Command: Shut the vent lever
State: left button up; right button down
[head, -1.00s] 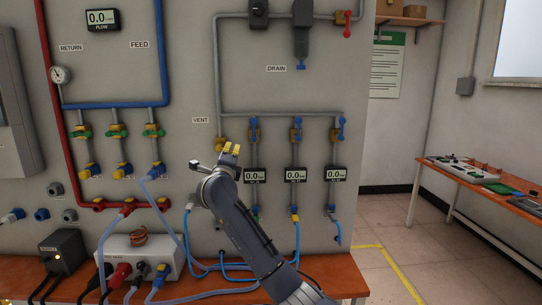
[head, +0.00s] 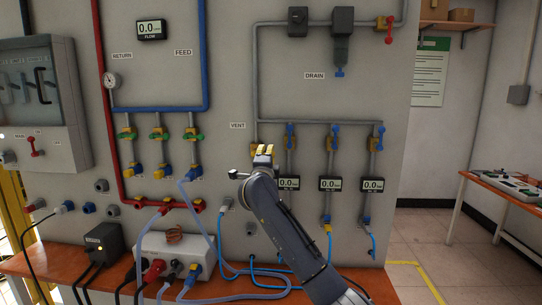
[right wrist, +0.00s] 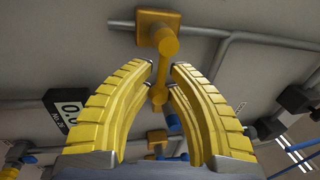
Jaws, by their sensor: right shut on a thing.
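The yellow vent lever (right wrist: 160,92) hangs from its yellow valve body (right wrist: 158,36) on the grey pipe, in the right wrist view. My right gripper (right wrist: 162,77) has its yellow fingers on either side of the lever and is shut on it. In the head view my right gripper (head: 264,150) is at the panel, just below and right of the VENT label (head: 237,125). There the gripper hides most of the lever. My left gripper is not in view.
Several valves with blue levers (head: 332,133) and small gauges (head: 330,184) stand right of my gripper. Blue hoses (head: 240,270) hang below, near the orange bench (head: 215,287). Red and blue pipes with feed valves (head: 158,133) are at the left. Open floor lies at the right.

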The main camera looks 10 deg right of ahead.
jog(key=shift+r, duration=0.15)
jog(key=c, duration=1.3)
grip_release()
jog(key=shift+v, duration=6)
jog(key=shift+d, duration=0.1)
